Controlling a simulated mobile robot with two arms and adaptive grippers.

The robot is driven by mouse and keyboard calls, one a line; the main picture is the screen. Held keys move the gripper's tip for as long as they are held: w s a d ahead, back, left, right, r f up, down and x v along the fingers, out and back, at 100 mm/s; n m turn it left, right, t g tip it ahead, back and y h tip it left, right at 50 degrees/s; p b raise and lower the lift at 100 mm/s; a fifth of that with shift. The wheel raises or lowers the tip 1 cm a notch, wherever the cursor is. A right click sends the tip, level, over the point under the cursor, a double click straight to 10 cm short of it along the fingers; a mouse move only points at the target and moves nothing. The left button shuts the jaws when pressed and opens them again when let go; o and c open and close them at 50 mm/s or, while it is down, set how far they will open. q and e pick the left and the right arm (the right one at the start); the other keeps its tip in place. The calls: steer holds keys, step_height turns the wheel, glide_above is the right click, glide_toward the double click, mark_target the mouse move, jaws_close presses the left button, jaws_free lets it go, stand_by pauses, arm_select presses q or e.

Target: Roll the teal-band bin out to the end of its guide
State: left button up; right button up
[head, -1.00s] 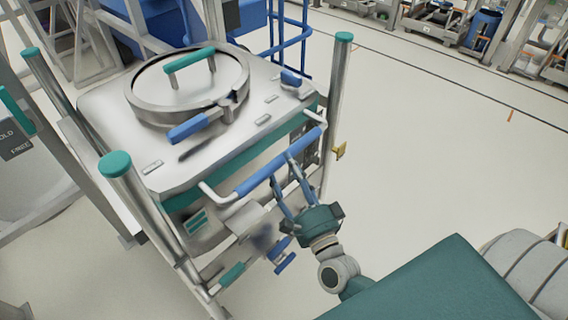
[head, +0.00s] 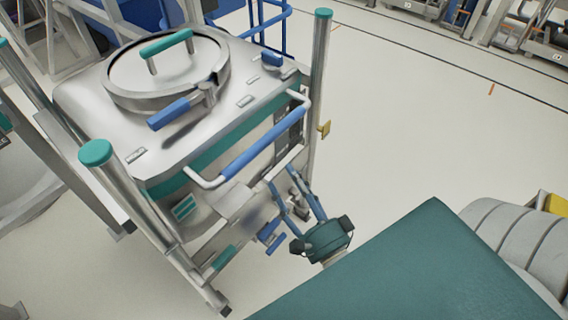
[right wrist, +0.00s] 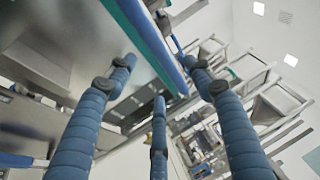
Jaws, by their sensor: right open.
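The teal-band bin (head: 185,205) is a steel box with a teal stripe under its top. It stands between steel posts with teal caps in the head view. A blue push bar (head: 262,143) crosses its near side. My right gripper (head: 283,178) is open and empty, just below and in front of the bar. In the right wrist view its spread blue fingers (right wrist: 160,70) point up toward the blue bar (right wrist: 169,48) and teal stripe, with no grip on either. The guide cannot be made out clearly. My left gripper is out of view.
Steel posts (head: 316,95) flank the bin, the near one (head: 132,195) at its left corner. A blue pedal (head: 270,237) and a green pedal (head: 222,259) sit low on its front. Open floor (head: 400,130) lies to the right.

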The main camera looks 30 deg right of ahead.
steer(key=n+y, duration=0.1)
steer(key=y, duration=0.1)
steer(key=n+g+y+b, duration=0.3)
steer(key=n+g+y, duration=0.2)
steer(key=n+y, duration=0.65)
glide_toward(263, 143)
steer(key=w+d+f+m+y, duration=0.1)
steer(key=w+f+m, duration=0.1)
steer(key=shift+g, duration=0.3)
steer(key=p+x, duration=0.1)
steer(key=x, duration=0.9)
steer(key=shift+d, duration=0.1)
